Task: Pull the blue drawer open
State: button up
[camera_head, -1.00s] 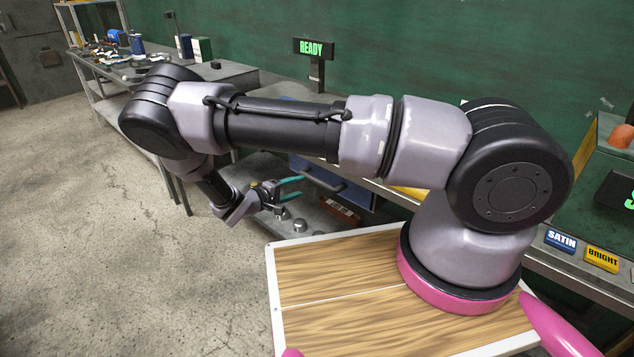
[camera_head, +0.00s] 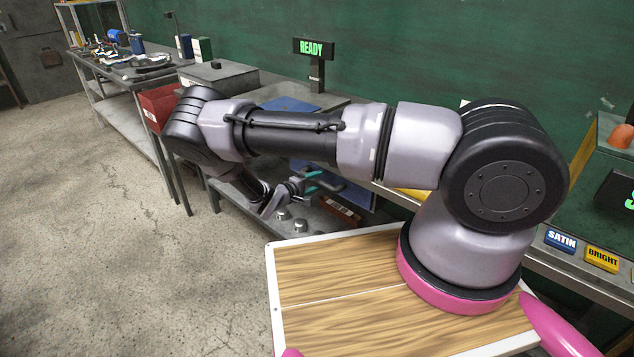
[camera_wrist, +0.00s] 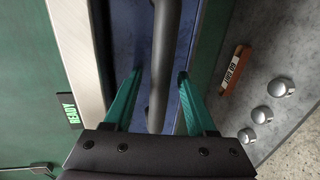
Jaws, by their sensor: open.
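The blue drawer (camera_head: 360,194) is under the bench, partly hidden behind my arm in the head view; it appears shut. Its dark bar handle (camera_wrist: 163,55) runs lengthwise across the blue front (camera_wrist: 128,30) in the wrist view. My gripper (camera_wrist: 159,75) has teal fingers spread open, one on each side of the handle. The handle lies between them with gaps visible on both sides. In the head view my gripper (camera_head: 314,181) is close to the drawer front. I cannot tell how deep the fingers reach around the bar.
A lower shelf holds several metal knobs or cups (camera_head: 283,214) and an orange-brown labelled block (camera_head: 340,210), just below the drawer. A READY sign (camera_head: 314,48) stands on the bench. A red bin (camera_head: 158,104) is at the left. The floor (camera_head: 90,240) at left is clear.

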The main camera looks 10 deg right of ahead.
grip_shut()
dwell(1.4)
